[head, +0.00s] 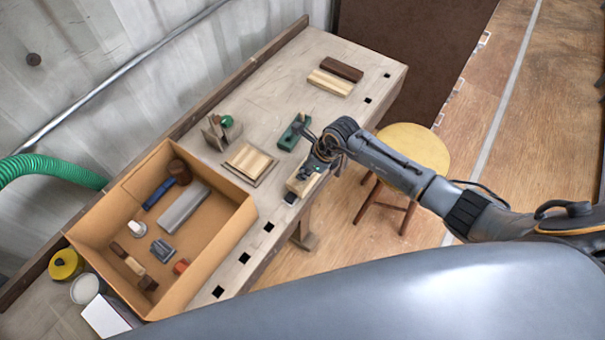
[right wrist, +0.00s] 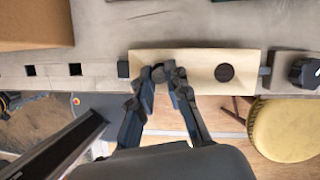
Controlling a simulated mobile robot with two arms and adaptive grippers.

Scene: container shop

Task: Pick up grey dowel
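A pale wooden block (right wrist: 195,62) is held at the bench's front edge; it also shows in the head view (head: 297,187), partly behind my right gripper. My right gripper (right wrist: 160,73) is over the left part of this block, its two fingertips close together. A small grey round piece, which looks like the grey dowel (right wrist: 158,75), shows between the tips, mostly hidden by them. I cannot tell whether the fingers press on it. A dark round spot (right wrist: 224,72), a hole or a peg end, is to its right in the block. My left gripper is not in view.
The workbench (head: 275,75) carries a cardboard box (head: 237,233) with tools and blocks, a wooden plane (head: 217,134), a green tool (head: 289,138), a framed board (head: 250,160) and wood pieces (head: 330,83). A round stool (head: 415,145) stands right of the bench. Bare bench top lies toward the back.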

